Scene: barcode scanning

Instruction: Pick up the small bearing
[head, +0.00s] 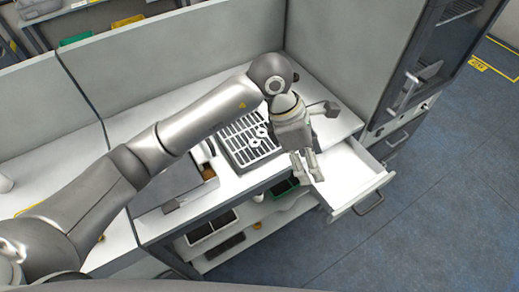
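A slotted metal tray (228,133) lies on the white worktop left of my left gripper. Small pale ring-shaped parts (259,134) sit at its right side. They may be bearings, but they are too small to tell apart. My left gripper (308,175) points down in front of the worktop's edge, over the inner left part of an open drawer (352,172). Its two fingers are apart and nothing shows between them. My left wrist and forearm partly hide the tray. My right gripper is out of view.
A small grey device (326,106) stands on the worktop behind the gripper. A box (190,185) stands left of the tray. Dark bins (212,223) stand on the shelf below. Grey panels (190,45) close the back, and a tall cabinet (425,60) stands right.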

